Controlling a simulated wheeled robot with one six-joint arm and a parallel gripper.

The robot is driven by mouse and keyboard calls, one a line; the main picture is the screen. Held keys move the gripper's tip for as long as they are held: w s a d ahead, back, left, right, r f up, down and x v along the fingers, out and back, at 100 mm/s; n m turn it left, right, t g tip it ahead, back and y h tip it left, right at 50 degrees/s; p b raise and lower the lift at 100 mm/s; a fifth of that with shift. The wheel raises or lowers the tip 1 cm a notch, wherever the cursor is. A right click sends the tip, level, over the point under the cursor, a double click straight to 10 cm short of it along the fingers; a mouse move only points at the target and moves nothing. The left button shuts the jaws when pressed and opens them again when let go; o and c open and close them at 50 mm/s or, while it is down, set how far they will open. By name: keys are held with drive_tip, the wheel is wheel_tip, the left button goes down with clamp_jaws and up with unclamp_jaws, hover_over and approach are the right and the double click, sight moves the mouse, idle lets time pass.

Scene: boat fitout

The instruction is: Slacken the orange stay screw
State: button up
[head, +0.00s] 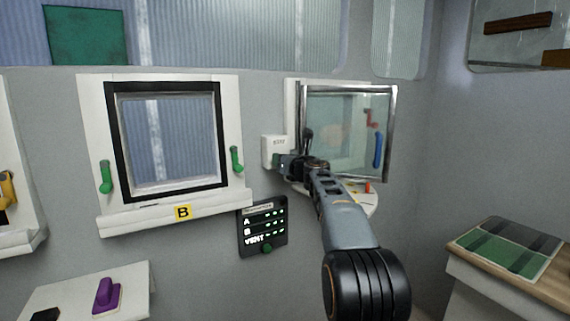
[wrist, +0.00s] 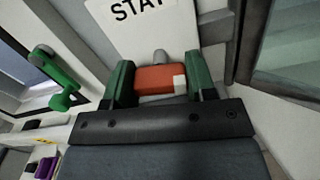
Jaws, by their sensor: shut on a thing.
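The orange stay screw (wrist: 154,80) shows in the wrist view below a white plate marked STAY (wrist: 150,20). It has a pale patch on its right side and a grey stub behind it. My gripper (wrist: 160,85) has its two green-padded fingers on either side of the screw and is shut on it. In the head view my gripper (head: 290,165) is at the white STAY box (head: 274,150), left of the right-hand window (head: 350,130). The screw is hidden there behind my gripper.
The right-hand window's glazed frame stands close beside my arm, with a blue handle (head: 378,150). Window B (head: 165,140) with green handles (head: 236,159) is to the left. A dark panel (head: 263,228) marked A, B and VENT is below. A worktop (head: 520,262) stands at right.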

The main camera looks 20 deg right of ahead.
drive_tip(key=shift+n, duration=0.5)
drive_tip(key=o, duration=0.9)
drive_tip(key=shift+o, duration=0.2)
drive_tip(key=shift+s, duration=0.1)
drive_tip(key=s+d+b, duration=0.1)
drive_tip(key=s+b, duration=0.2)
drive_tip(key=s, duration=1)
drive_tip(key=shift+s+d, duration=0.25)
drive_tip(key=shift+s, duration=0.05)
